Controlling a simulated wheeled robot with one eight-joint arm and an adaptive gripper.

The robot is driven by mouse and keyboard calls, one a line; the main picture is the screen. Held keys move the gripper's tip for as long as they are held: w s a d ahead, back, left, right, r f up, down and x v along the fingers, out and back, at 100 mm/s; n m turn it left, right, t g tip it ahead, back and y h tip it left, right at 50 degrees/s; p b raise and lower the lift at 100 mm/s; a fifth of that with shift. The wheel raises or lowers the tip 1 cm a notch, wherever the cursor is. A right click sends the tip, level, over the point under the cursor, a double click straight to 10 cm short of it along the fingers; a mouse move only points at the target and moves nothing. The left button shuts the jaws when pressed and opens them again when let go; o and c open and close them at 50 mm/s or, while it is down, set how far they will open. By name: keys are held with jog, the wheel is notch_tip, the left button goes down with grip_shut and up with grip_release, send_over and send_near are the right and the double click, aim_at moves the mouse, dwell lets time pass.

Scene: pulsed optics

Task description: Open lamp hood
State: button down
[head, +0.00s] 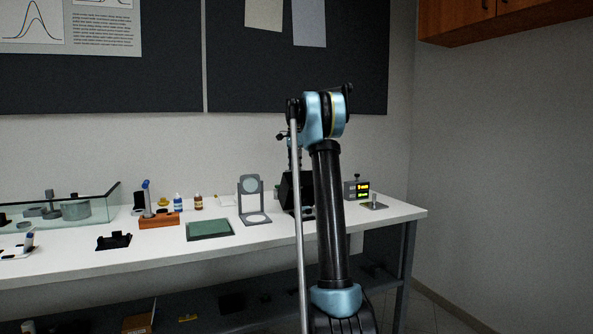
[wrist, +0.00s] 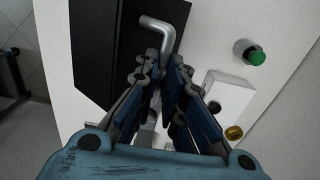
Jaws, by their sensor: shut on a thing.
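The lamp hood is a black box (wrist: 92,40) at the upper left of the wrist view. In the head view the black box (head: 289,190) stands on the bench, partly hidden behind my arm. A bent metal handle (wrist: 158,27) lies at the box's right side in the wrist view. My gripper (wrist: 168,72) is shut on this handle, with its fingers on either side of the bar. The lower part of the handle is hidden between the fingers. My gripper is hard to make out in the head view, behind my arm.
The white bench (head: 90,262) carries a round-windowed stand (head: 251,186), a green plate (head: 209,230) and an orange block (head: 160,220) left of the box. A green knob (wrist: 256,56) is near my gripper.

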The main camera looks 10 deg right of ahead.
jog(key=w+a+f+g, duration=0.1)
jog(key=w+f+g, duration=0.1)
jog(key=w, duration=0.3)
jog(key=shift+w+h, duration=0.3)
jog(key=shift+w, duration=0.1)
jog(key=shift+f, duration=0.1)
dwell(0.5)
jog(key=c, duration=1.7)
grip_release()
jog(key=shift+a, duration=0.1)
jog(key=shift+w+a+r, duration=0.1)
jog(key=shift+w+r, duration=0.2)
jog(key=shift+r, duration=0.9)
jog(key=shift+w+r, duration=0.3)
jog(key=shift+r, duration=0.9)
jog(key=shift+w+a+r, duration=0.1)
jog(key=shift+w+r, duration=0.2)
jog(key=shift+r, duration=0.9)
